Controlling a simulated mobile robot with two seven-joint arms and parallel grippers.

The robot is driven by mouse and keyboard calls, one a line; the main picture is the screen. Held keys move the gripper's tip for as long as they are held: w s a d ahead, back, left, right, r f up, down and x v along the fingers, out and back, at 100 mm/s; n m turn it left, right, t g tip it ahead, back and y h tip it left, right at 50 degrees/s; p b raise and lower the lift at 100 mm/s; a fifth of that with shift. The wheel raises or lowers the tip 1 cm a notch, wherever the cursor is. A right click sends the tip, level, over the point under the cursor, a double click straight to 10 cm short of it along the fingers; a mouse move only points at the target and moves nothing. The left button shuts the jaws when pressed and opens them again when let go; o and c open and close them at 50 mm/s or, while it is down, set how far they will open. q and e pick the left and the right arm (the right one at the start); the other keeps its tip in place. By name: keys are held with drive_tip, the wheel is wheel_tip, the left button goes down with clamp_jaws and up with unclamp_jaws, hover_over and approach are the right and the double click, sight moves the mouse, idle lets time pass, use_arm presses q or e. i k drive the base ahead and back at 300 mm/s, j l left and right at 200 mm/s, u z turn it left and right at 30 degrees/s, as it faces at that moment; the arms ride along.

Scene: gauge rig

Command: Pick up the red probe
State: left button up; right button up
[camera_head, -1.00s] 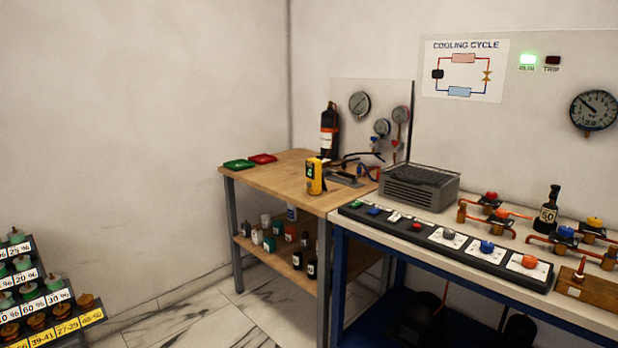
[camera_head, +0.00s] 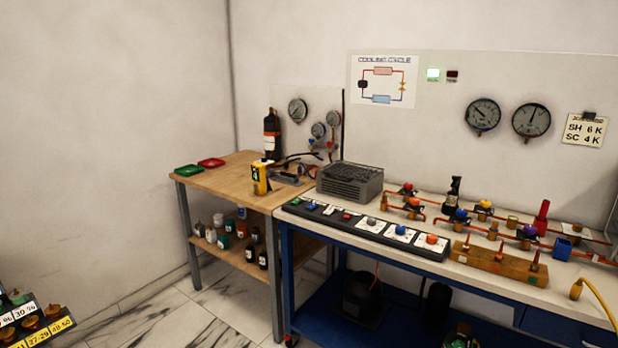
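No gripper of mine shows in the head view. I cannot tell for sure which thing is the red probe. A slim red upright object (camera_head: 541,218) stands toward the right of the white bench top, among copper pipes. A wooden block (camera_head: 512,264) nearer the front edge holds 3 upright pointed reddish-copper pins, one of them at its right end (camera_head: 535,261). These things are small and far off, so their detail is unclear.
The blue-framed bench (camera_head: 460,268) carries a control strip (camera_head: 365,230), a grey finned unit (camera_head: 349,181), valves and a dark bottle (camera_head: 453,194). A yellow handled tool (camera_head: 577,290) with a cable is at right. A wooden table (camera_head: 223,180) stands left. Tiled floor (camera_head: 215,310) is free in front.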

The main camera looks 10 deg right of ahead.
sight(545, 206)
drive_tip(key=l+z, duration=0.2)
drive_tip(key=z, duration=0.3)
drive_tip(key=l+z, duration=0.2)
drive_tip(key=z, duration=0.3)
drive_tip(key=l+z, duration=0.2)
drive_tip(key=z, duration=0.3)
